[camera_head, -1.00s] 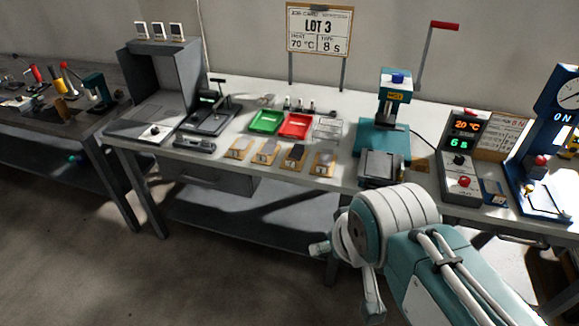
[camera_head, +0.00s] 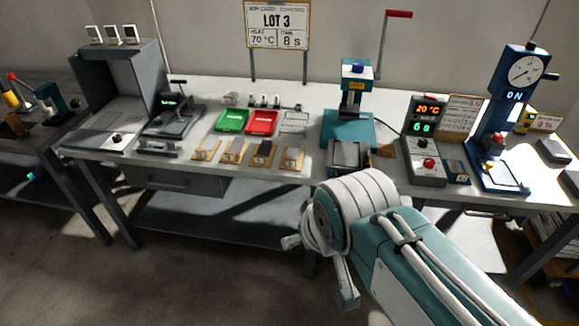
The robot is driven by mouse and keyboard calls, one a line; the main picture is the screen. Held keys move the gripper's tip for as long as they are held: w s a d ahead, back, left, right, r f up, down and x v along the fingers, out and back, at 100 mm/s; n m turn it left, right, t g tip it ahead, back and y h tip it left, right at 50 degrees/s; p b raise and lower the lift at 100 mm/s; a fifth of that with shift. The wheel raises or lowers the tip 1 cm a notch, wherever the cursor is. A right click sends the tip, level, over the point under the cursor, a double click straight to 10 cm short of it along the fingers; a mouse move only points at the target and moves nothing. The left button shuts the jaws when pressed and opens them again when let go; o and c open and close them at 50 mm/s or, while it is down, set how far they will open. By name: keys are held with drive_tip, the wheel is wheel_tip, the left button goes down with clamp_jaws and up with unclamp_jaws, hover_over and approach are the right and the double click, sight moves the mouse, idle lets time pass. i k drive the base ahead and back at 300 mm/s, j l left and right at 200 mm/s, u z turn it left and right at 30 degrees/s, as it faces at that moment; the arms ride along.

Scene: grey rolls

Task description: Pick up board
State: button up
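Several small wooden boards with grey pieces on them lie in a row along the front of the white-topped bench: the leftmost board (camera_head: 200,157), a second board (camera_head: 228,159), a third board (camera_head: 257,164) and the rightmost board (camera_head: 289,167). The frames do not show which of them is the task's board. A job card panel (camera_head: 278,38) reading LOT 3, 70 °C and 8 s stands upright behind the bench. My gripper (camera_head: 319,268) is in front of the bench, below and apart from the boards. Its two fingers look spread, with nothing visible between them; my arm partly hides it.
A green tray (camera_head: 231,120) and a red tray (camera_head: 262,123) sit behind the boards. A teal press (camera_head: 350,130) stands to their right, then a control box (camera_head: 424,150) and a blue gauge press (camera_head: 497,130). The bench's front edge (camera_head: 190,163) lies between gripper and boards.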

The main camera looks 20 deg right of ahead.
sight(205, 150)
drive_tip(key=i+j+u, duration=0.1)
drive_tip(key=i, duration=0.75)
drive_tip(key=i+j+u, duration=0.1)
drive_tip(key=i, duration=0.75)
drive_tip(key=j, duration=0.1)
